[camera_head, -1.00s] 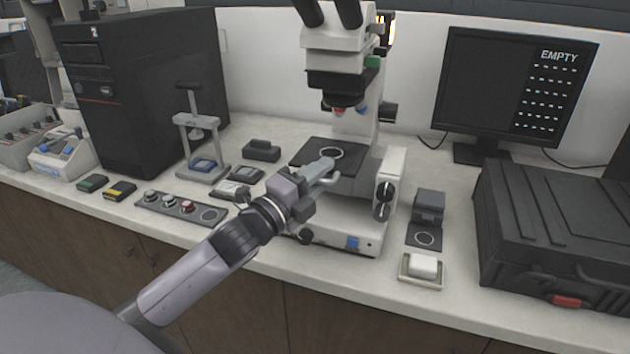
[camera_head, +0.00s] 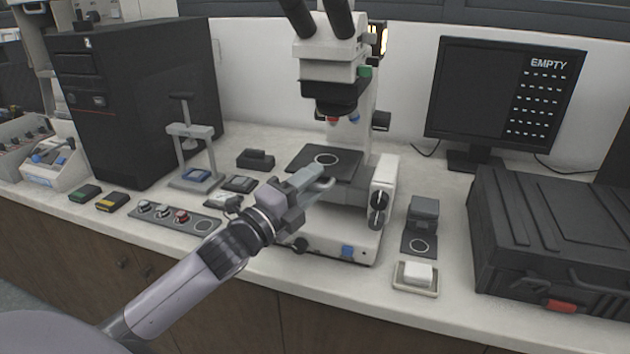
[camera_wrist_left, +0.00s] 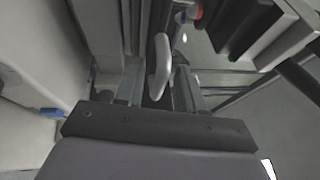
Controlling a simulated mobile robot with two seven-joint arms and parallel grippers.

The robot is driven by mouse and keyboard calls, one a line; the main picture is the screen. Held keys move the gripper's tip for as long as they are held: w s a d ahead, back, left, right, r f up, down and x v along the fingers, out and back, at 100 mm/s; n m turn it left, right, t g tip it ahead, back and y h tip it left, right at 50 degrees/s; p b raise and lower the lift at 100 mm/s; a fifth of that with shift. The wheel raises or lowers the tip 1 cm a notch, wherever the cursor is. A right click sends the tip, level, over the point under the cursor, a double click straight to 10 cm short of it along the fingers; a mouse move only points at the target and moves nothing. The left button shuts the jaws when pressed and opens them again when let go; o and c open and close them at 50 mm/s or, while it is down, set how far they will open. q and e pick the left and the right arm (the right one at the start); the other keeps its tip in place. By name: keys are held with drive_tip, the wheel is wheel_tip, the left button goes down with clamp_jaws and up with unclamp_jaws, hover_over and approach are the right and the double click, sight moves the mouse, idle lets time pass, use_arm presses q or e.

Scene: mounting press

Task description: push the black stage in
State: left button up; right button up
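The black stage (camera_head: 337,163) is a flat dark plate with a pale ring on it, below the microscope's (camera_head: 335,65) lens head. A pale curved handle (camera_head: 323,187) shows at the stage's near side. My left gripper (camera_head: 308,181) is at this near edge, beside the handle. In the left wrist view the two grey fingers of my left gripper (camera_wrist_left: 158,90) stand apart, with the pale handle (camera_wrist_left: 161,66) between them and gaps visible beside it. Whether a finger touches the handle cannot be told. My right gripper is not in view.
A knob panel (camera_head: 175,217) and a small press (camera_head: 190,150) stand to the left. A white block in a tray (camera_head: 415,290), a small dark box (camera_head: 423,212) and a black case (camera_head: 550,245) are to the right. A monitor (camera_head: 505,100) reading EMPTY stands behind.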

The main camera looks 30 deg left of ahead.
use_arm(q)
drive_tip(key=shift+b+v, duration=0.45)
drive_tip(key=shift+v, duration=2.4)
